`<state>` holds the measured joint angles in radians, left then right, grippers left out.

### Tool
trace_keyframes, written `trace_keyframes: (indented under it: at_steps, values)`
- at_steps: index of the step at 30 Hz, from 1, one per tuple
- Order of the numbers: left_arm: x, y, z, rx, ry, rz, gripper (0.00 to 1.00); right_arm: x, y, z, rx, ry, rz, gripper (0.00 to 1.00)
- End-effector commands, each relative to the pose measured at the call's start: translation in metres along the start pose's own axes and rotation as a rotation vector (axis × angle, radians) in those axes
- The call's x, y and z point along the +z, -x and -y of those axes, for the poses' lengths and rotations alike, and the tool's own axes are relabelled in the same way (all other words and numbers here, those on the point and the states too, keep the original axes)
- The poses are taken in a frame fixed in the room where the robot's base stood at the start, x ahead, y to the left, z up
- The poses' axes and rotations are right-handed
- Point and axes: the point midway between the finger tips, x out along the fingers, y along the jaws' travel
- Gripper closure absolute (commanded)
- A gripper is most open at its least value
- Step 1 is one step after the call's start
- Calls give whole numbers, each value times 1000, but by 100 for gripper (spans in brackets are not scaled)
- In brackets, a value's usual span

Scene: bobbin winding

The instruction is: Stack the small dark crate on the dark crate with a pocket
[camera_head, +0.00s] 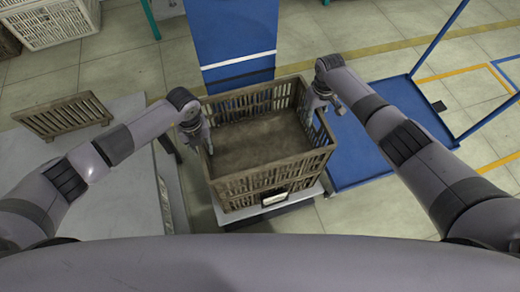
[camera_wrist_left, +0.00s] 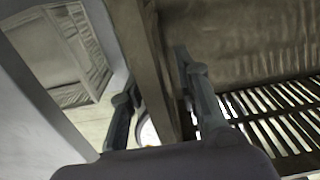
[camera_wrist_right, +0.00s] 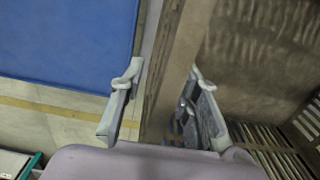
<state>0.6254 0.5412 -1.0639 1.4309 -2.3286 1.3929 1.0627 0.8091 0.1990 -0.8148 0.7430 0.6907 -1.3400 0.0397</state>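A dark brown slatted crate body (camera_head: 235,185) stands in the middle of the head view, open-topped and empty inside. A pale pocket or label (camera_head: 273,199) shows low on its front; I cannot tell whether this is one tall crate or two stacked. My left gripper (camera_head: 201,140) is at its left wall, its fingers on either side of the wall (camera_wrist_left: 150,60), with a gap showing. My right gripper (camera_head: 325,102) is at its right wall, fingers likewise apart around the wall (camera_wrist_right: 178,60). Neither grip looks closed.
The crate stands on a pale platform (camera_head: 255,217). A grey table (camera_head: 125,165) on the left bears a brown slatted piece (camera_head: 65,117). A blue-floored frame (camera_head: 365,170) is on the right. A blue panel (camera_head: 232,30) stands behind. A white crate (camera_head: 50,22) is at the back left.

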Motion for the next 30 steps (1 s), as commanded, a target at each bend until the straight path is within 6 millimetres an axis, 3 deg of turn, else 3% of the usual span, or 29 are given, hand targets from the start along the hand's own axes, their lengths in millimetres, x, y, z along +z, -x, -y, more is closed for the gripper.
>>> trace_keyframes:
  at_steps: [9, 15, 23, 30]
  values:
    - [1, 68, 0, -2, -1, 4, 70, 0, 0, 0, 0, 0, 0, 70]
    - [1, 97, 0, -1, 0, 2, 70, 0, 0, 0, 0, 0, 0, 70]
    - [0, 106, 0, 0, 1, 0, 70, -1, 12, 0, -1, 1, -2, 70]
    - [0, 106, 0, 1, 1, 0, 70, -1, 60, 0, 0, 1, -4, 70]
